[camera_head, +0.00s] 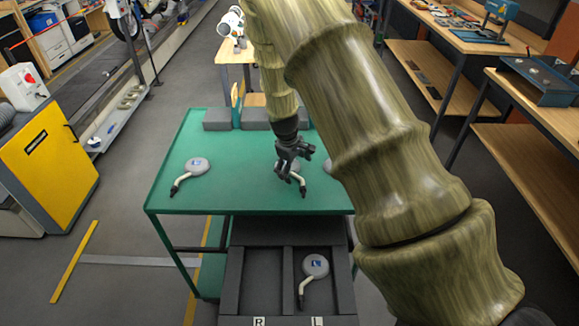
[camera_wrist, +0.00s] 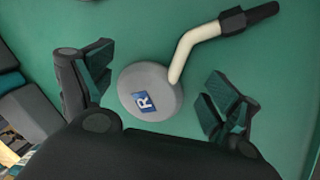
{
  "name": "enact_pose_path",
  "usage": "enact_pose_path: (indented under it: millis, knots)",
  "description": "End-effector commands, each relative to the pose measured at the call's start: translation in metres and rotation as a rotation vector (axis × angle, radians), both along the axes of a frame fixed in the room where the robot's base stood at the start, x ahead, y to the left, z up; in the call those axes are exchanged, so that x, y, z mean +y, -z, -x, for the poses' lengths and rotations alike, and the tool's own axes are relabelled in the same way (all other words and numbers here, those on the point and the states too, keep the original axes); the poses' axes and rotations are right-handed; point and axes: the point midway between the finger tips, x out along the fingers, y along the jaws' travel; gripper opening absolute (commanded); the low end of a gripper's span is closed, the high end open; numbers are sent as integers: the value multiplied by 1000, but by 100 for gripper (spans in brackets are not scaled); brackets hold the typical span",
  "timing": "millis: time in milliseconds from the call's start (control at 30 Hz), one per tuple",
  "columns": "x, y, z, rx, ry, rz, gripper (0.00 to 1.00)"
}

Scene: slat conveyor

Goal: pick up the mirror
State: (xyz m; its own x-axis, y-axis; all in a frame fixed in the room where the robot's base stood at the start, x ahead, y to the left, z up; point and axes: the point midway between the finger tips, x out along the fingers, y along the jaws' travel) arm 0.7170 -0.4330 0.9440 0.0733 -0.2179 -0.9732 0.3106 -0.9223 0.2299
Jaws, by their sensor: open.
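A round grey mirror with a bent cream stem and black end (camera_wrist: 162,105) lies on the green table, its blue label reading R. In the head view this mirror (camera_head: 299,179) is mostly hidden by my gripper (camera_head: 292,162). My gripper is open and above it, with the mirror's disc between the two fingers in the wrist view; I cannot tell the height gap. A second mirror (camera_head: 198,165) with a blue label lies on the left of the table. A third mirror (camera_head: 316,265), labelled L, lies in the tray's L compartment.
The dark tray (camera_head: 283,290) in front of the green table (camera_head: 235,190) has compartments marked R and L; R looks empty. Grey blocks (camera_head: 217,119) line the table's back edge. A yellow cabinet (camera_head: 45,160) stands left, wooden benches (camera_head: 530,95) right.

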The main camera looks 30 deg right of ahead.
Motion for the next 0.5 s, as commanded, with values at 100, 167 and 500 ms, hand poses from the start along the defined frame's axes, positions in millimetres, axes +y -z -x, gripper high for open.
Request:
enact_pose_path:
  millis: [100,167,500]
  knots:
    - [-1,6,0,1,0,0,89]
    - [-2,8,-1,0,0,0,89]
    - [-2,9,0,0,1,0,74]
